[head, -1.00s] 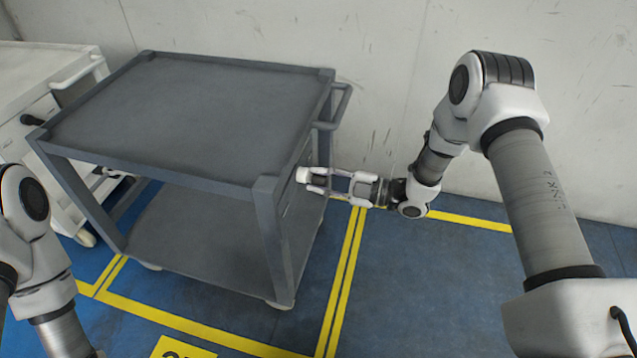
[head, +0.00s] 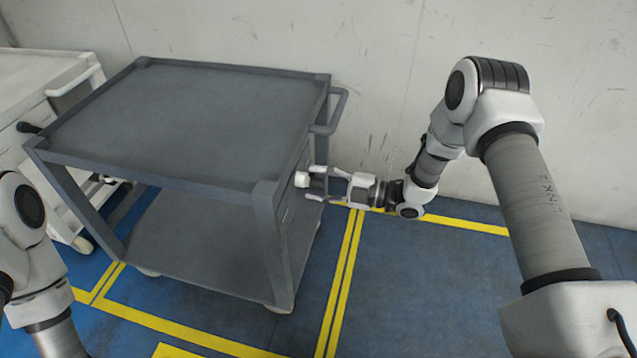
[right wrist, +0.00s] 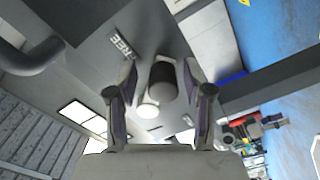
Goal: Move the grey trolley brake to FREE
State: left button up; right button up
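The grey trolley (head: 180,120) stands left of centre in the head view. Its brake handle, a knob with a white end (head: 302,180), sticks out from its right side. In the right wrist view the handle (right wrist: 162,82) shows as a dark cylinder between the fingers, with the FREE label (right wrist: 119,44) up and left of it. My right gripper (head: 312,184) is open, its fingers spread on either side of the handle with gaps visible. I cannot tell the handle's exact setting. My left arm shows at the left edge; its gripper is out of view.
A white trolley (head: 50,75) with a dark handle stands close by at the left. A push handle (head: 335,115) juts from the grey trolley's right end. The wall is behind. Blue floor with yellow lines (head: 345,270) is clear to the right.

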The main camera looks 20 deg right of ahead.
jog(key=shift+s, duration=0.1)
jog(key=v, duration=1.2)
jog(key=shift+f, duration=0.15)
